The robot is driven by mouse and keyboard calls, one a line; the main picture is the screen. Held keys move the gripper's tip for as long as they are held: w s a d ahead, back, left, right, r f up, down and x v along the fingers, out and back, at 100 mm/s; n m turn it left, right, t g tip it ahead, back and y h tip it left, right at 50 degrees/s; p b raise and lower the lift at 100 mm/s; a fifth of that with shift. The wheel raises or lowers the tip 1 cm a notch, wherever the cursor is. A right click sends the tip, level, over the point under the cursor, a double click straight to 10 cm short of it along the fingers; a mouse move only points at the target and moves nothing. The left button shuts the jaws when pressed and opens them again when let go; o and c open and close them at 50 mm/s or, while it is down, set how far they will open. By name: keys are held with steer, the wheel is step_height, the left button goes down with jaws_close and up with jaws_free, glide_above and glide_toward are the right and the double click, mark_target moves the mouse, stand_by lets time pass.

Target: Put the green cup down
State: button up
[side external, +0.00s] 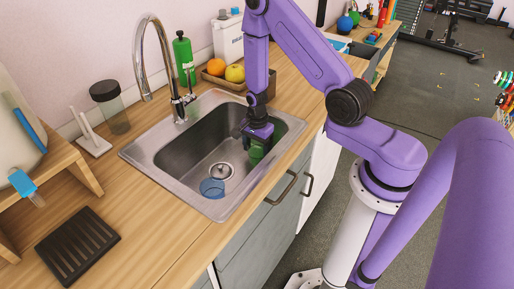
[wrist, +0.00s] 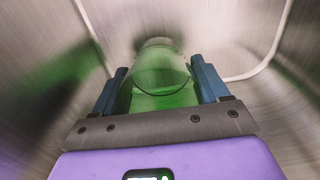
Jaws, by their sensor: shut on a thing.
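The green cup (wrist: 160,75) is see-through and sits between the two blue fingers of my gripper (wrist: 160,88) in the wrist view. My gripper is shut on it. In the side view my gripper (side external: 257,138) reaches down into the sink (side external: 190,158), near its right wall, and the green cup (side external: 257,153) shows just below it. The gripper hides part of the cup. I cannot tell whether the cup touches the sink floor.
A blue cup (side external: 212,188) stands in the sink near the drain (side external: 221,171). A tall faucet (side external: 150,60) rises behind the sink. A green bottle (side external: 184,60) and a tray of fruit (side external: 225,80) stand behind. A black rack (side external: 78,246) lies on the counter at left.

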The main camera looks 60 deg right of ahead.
steer(key=shift+f, duration=0.15)
steer(key=o, duration=1.1)
steer(key=shift+c, duration=0.2)
step_height(320, 180, up, 12)
steer(key=s+a+r+n, duration=0.2)
steer(key=a+r+n, duration=0.45)
steer(key=n, duration=0.25)
steer(key=s+a+r+n, duration=0.3)
steer(key=s+r+n, duration=0.1)
steer(key=s+n, duration=0.6)
steer(key=s+a+r+n, duration=0.2)
steer(key=s+r+n, duration=0.2)
steer(key=s+n, duration=0.7)
steer(key=shift+a+n, duration=0.3)
steer(key=shift+a, duration=0.1)
